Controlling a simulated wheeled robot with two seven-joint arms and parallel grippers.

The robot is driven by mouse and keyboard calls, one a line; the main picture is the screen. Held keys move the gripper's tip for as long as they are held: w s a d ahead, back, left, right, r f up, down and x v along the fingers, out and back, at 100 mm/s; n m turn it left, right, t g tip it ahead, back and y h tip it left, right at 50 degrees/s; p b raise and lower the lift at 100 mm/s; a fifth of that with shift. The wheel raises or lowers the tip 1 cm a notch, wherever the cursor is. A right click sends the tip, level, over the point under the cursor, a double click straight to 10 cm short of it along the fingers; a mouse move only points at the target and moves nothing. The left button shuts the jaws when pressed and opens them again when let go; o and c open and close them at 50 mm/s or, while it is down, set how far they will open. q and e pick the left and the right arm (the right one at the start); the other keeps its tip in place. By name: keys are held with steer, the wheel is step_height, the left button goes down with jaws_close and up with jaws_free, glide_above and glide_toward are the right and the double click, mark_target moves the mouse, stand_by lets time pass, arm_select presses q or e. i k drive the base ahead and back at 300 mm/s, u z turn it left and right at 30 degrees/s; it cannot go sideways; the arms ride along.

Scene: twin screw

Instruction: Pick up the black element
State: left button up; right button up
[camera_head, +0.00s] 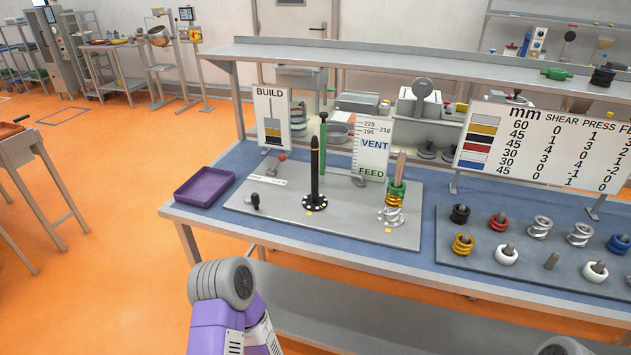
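A black element (460,213), short and round with a stud on top, stands at the back left corner of the grey parts plate (480,273) on the blue table. Nothing touches it. On the grey build board (270,222) to its left, a tall black screw post (315,180) stands upright on a round black base. A second post (399,168) there carries green, yellow and silver elements. Neither gripper is in view. Only a purple and grey part of my arm shows at the lower middle, and a grey piece of mine at the bottom right edge.
The parts plate also holds red, yellow, white, silver and blue elements close together. A purple tray (204,187) sits empty at the table's left end. A number sign (545,150) stands behind the plate, and a shelf (400,62) runs above the table's back.

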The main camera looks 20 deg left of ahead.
mark_target(456, 217)
steer(key=z, duration=1.85)
steer(key=i, duration=1.1)
steer(key=u, duration=2.35)
